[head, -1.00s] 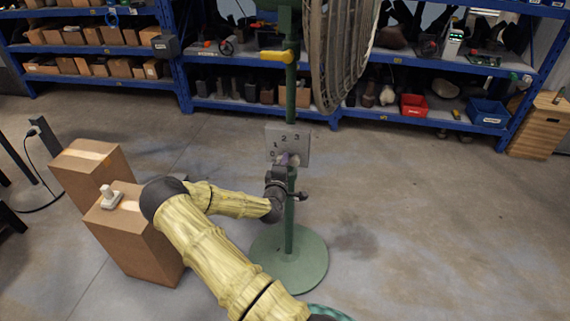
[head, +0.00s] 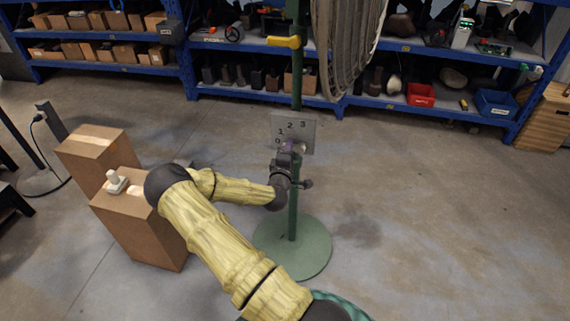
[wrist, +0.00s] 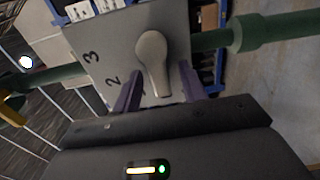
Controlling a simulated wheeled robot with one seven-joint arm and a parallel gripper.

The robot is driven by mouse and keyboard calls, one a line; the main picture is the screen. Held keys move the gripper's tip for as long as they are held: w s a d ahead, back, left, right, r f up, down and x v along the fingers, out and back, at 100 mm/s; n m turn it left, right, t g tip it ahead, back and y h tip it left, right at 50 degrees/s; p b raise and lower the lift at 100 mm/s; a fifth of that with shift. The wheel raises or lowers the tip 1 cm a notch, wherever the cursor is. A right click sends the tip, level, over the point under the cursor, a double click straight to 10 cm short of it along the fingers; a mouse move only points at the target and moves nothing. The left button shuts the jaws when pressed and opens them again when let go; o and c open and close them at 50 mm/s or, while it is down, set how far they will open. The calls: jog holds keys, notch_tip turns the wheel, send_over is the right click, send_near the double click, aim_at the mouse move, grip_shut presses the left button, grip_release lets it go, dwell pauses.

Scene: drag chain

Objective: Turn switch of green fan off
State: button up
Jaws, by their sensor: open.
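The green fan stands on a round green base (head: 306,252) with a green pole (head: 294,212). A grey switch panel (head: 301,127) marked 0, 1, 2, 3 is fixed on the pole. In the wrist view the panel (wrist: 88,34) appears turned, with 2 and 3 visible. The pale grey switch knob (wrist: 152,58) points toward my gripper (wrist: 160,95). The purple fingers are open, one on each side of the knob's narrow end; I cannot tell if they touch it. In the head view my gripper (head: 290,148) is at the panel's lower part and hides most of the knob.
Two cardboard boxes (head: 138,231) stand at left, one with a small white object (head: 116,182) on top. Blue shelves (head: 180,60) with bins line the back. A wooden cabinet (head: 549,118) stands at right. The floor right of the fan is clear.

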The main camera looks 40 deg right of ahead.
jog(key=v, duration=1.7)
jog(key=shift+s+f, duration=0.1)
jog(key=shift+s, duration=0.05)
